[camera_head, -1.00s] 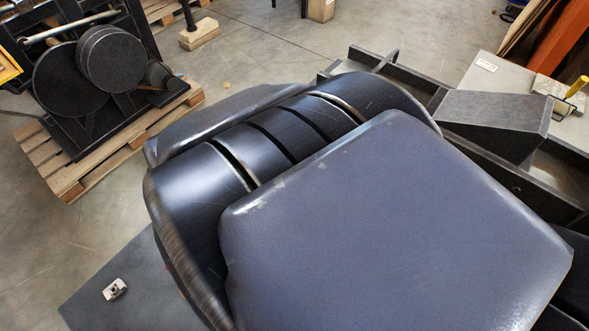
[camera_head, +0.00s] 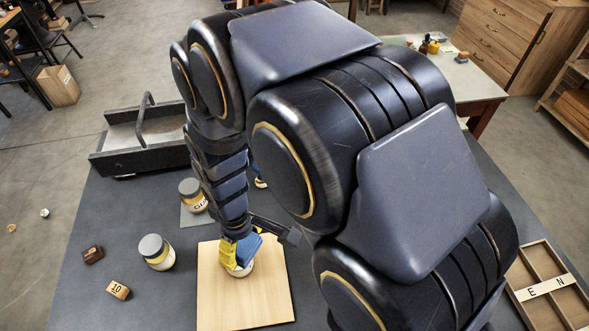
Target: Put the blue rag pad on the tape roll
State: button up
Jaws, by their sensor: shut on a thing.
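My gripper (camera_head: 238,254), with yellow fingertips, is low over the light wooden board (camera_head: 258,307) and shut on the blue rag pad (camera_head: 249,247). The pad looks tilted between the fingers. A pale round thing, which looks like the tape roll (camera_head: 243,271), lies on the board directly below the fingertips and pad and is partly hidden by them. I cannot tell whether the pad touches it. My arm covers much of the table to the right.
A dark open tray with a handle (camera_head: 141,137) is at the back left. A divided wooden tray (camera_head: 548,288) is at the right. The front left table is clear.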

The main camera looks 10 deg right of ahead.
jog(key=w+d+r+m, duration=0.15)
jog(key=d+m, duration=0.35)
jog(key=d, duration=0.7)
jog(key=w+d+m, duration=0.3)
jog(key=d+m, duration=0.2)
jog(key=d, duration=0.8)
jog(key=shift+w+d+f, duration=0.75)
jog(key=shift+w+f, duration=0.9)
jog(key=shift+w, duration=0.4)
jog(key=shift+w+d+f, duration=0.75)
jog(key=shift+w+f, duration=0.9)
jog(key=shift+w, duration=0.4)
jog(key=shift+w+d+f, duration=0.75)
jog(key=shift+w+f, duration=0.9)
jog(key=shift+w, duration=0.4)
jog(key=shift+f, duration=1.4)
jog(key=shift+f, duration=0.1)
jog(key=o, duration=1.1)
jog(key=shift+o, duration=0.2)
